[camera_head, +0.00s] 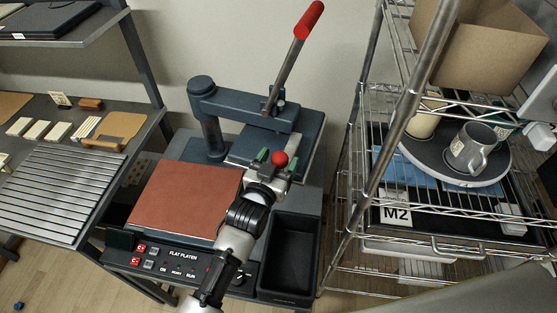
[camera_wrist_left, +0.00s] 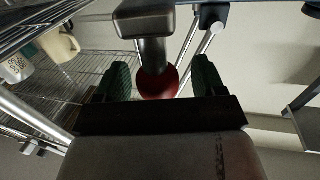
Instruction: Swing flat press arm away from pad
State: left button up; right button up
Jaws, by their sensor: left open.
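The flat press stands in the middle of the head view, with a brown-red pad (camera_head: 185,198) at its front left. The dark blue press arm (camera_head: 245,108) runs right from its post, and its head and plate lie right of the pad, clear of most of it. A red ball knob (camera_head: 280,158) sits at the front of the head. My left gripper (camera_head: 274,165) is open at the knob. In the left wrist view the knob (camera_wrist_left: 158,82) lies between the green fingertips, with gaps visible at the sides. My right gripper is not in view.
A long lever with a red grip (camera_head: 308,20) rises from the press arm. A black bin (camera_head: 292,253) is at the press's front right. A wire rack with mugs (camera_head: 468,148) stands right, a shelf with a slatted tray (camera_head: 55,190) left.

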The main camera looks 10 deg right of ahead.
pick_arm(q)
jog(key=shift+s+a, duration=0.15)
jog(key=shift+s, duration=0.1)
jog(key=b+v, duration=0.2)
jog(key=v, duration=0.8)
jog(key=shift+s, duration=0.1)
